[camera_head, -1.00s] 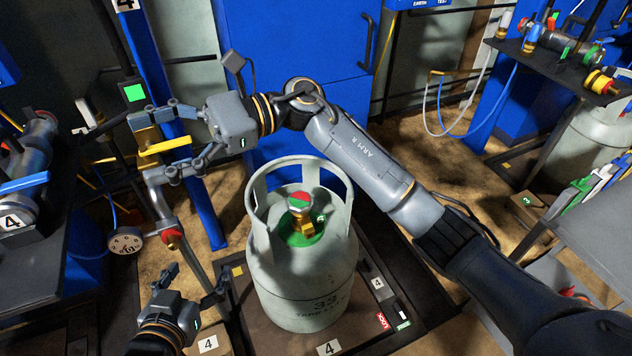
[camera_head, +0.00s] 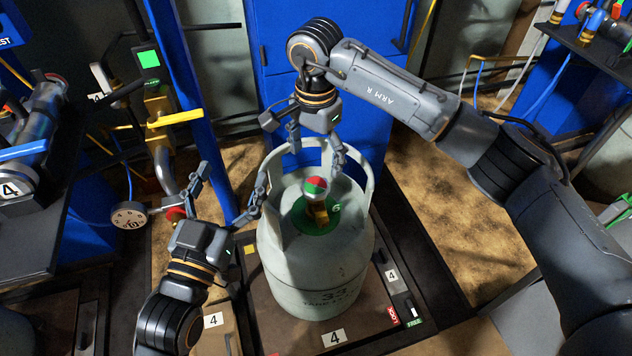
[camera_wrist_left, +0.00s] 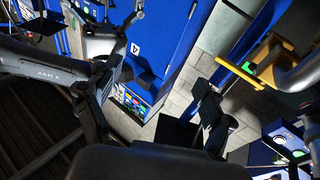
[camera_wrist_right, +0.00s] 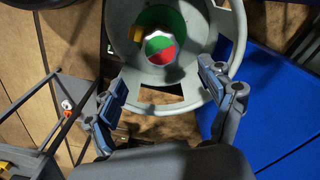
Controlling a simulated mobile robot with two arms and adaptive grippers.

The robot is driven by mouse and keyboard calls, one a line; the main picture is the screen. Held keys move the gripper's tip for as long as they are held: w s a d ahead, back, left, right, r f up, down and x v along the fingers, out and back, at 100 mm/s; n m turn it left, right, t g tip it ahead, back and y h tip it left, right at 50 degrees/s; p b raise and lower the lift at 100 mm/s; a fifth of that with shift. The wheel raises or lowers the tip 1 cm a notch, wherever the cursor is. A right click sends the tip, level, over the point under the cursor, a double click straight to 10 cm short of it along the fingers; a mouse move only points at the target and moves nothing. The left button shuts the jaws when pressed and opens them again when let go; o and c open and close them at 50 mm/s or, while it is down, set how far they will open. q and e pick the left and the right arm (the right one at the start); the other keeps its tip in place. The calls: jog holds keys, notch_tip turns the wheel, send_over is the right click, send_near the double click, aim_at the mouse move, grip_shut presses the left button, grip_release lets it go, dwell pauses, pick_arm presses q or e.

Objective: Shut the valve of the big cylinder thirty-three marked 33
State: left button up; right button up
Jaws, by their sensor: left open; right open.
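The big grey cylinder (camera_head: 318,262) marked 33 stands upright on a dark platform labelled 4. Its valve knob (camera_head: 314,188), red and green on top, sits on a brass stem inside the collar; the knob also shows in the right wrist view (camera_wrist_right: 160,48). My right gripper (camera_head: 316,152) is open above the back of the collar, its fingers pointing down beside the collar rim, apart from the knob. My left gripper (camera_head: 225,200) is open to the left of the cylinder, fingers pointing up, near a red knob (camera_head: 176,214) on the pipe.
A pipe with a yellow lever valve (camera_head: 172,118) and a round gauge (camera_head: 129,215) stands at the left. A blue cabinet (camera_head: 285,85) is behind the cylinder. A red and green marked strip (camera_head: 402,312) lies at the platform's right. Floor right of the platform is clear.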

aim_at(316, 185)
notch_tip(316, 185, down, 7)
jog(key=shift+f+b, duration=0.2)
jog(key=shift+b, duration=0.55)
pick_arm(q)
jog(key=s+r+t+h, duration=0.1)
jog(key=s+r+t, duration=0.2)
jog(key=r+t, duration=0.2)
notch_tip(316, 185, up, 3)
jog(key=shift+s+f+h, duration=0.15)
jog(key=shift+f+h, duration=0.05)
jog(key=shift+h, duration=0.2)
pick_arm(e)
jog(key=shift+f, duration=0.25)
pick_arm(q)
jog(key=shift+d, duration=0.1)
pick_arm(e)
jog(key=shift+c, duration=0.2)
jog(key=c, duration=1.1)
